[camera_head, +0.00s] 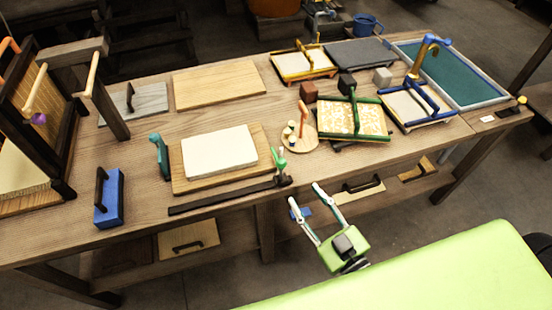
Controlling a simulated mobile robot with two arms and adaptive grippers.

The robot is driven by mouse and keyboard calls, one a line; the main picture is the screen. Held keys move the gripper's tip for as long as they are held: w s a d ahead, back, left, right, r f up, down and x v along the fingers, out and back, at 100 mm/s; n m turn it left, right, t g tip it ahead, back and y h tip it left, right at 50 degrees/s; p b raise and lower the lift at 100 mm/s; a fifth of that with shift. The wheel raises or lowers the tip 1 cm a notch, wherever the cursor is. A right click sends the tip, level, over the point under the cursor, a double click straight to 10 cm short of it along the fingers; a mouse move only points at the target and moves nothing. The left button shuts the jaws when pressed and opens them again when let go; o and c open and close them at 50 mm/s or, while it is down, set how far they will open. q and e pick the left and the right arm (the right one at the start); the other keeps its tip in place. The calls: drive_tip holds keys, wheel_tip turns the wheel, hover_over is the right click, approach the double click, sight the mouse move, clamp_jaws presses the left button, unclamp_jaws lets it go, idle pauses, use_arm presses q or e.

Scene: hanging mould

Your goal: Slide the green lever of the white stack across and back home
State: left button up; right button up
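The white stack (219,152) is a pale slab lying on a wooden board on the bench. A dark rail (225,198) runs along the front of that board, near the bench's front edge. The green lever (281,163) stands upright at the right end of this rail, on a dark base. My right gripper (305,196) is in front of the bench edge, to the right of and nearer than the lever. Its two fingers are spread apart, with nothing between them, and it is apart from the lever. My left gripper is not in view.
A teal handle (160,155) stands at the board's left edge. A blue block with a dark handle (109,199) lies further left. A round wooden stand (304,138) is close behind the lever's right side. A green-framed patterned screen (353,118) lies beyond it.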

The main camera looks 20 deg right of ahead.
sight(284, 168)
drive_tip(key=p+x, duration=0.2)
drive_tip(key=x, duration=1.1)
drive_tip(key=shift+w+f, duration=0.1)
drive_tip(key=shift+f, duration=0.05)
clamp_jaws()
